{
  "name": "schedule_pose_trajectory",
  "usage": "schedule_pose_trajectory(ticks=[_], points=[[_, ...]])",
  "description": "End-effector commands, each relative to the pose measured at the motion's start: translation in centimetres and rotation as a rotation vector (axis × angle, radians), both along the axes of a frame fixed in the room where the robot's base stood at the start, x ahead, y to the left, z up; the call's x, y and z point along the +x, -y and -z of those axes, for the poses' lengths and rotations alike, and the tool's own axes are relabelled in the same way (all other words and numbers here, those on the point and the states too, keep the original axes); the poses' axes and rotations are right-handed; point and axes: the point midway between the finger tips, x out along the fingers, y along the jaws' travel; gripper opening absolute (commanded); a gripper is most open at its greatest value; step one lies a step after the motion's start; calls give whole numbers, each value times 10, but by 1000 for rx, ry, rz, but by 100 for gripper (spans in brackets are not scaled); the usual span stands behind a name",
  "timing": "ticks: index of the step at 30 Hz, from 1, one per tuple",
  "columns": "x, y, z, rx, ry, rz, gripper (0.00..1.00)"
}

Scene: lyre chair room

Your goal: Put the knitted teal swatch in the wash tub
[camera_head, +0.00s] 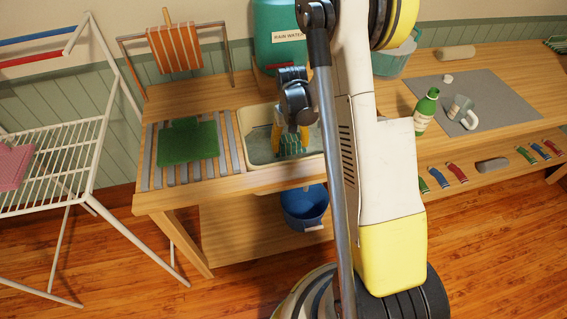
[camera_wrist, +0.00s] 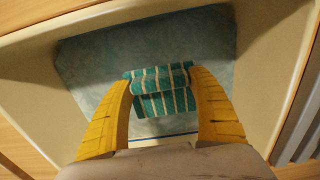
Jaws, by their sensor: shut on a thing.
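The knitted teal swatch (camera_wrist: 163,103), with pale stripes, is folded between the yellow fingers of my gripper (camera_wrist: 160,82). In the head view the swatch (camera_head: 293,144) hangs under my gripper (camera_head: 291,133), over the inside of the cream wash tub (camera_head: 262,161). In the wrist view the tub's cream wall (camera_wrist: 35,62) surrounds a blue-grey surface, which looks like water. The swatch shows above that surface; I cannot tell whether it touches it. My gripper is shut on the swatch. My arm hides the tub's right side in the head view.
A green cloth (camera_head: 188,141) lies on the slatted board left of the tub. An orange striped cloth (camera_head: 174,47) hangs on a rack behind. A teal rain-water container (camera_head: 278,50) stands behind the tub. A blue bucket (camera_head: 305,207) sits below. A white drying rack (camera_head: 62,150) stands left.

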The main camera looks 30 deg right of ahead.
Motion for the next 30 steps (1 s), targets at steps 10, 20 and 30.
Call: schedule_pose_trajectory(ticks=[10,20,30], points=[[0,-1,55,0,0,-1,35],[0,-1,73,0,0,-1,35],[0,-1,76,0,0,-1,93]])
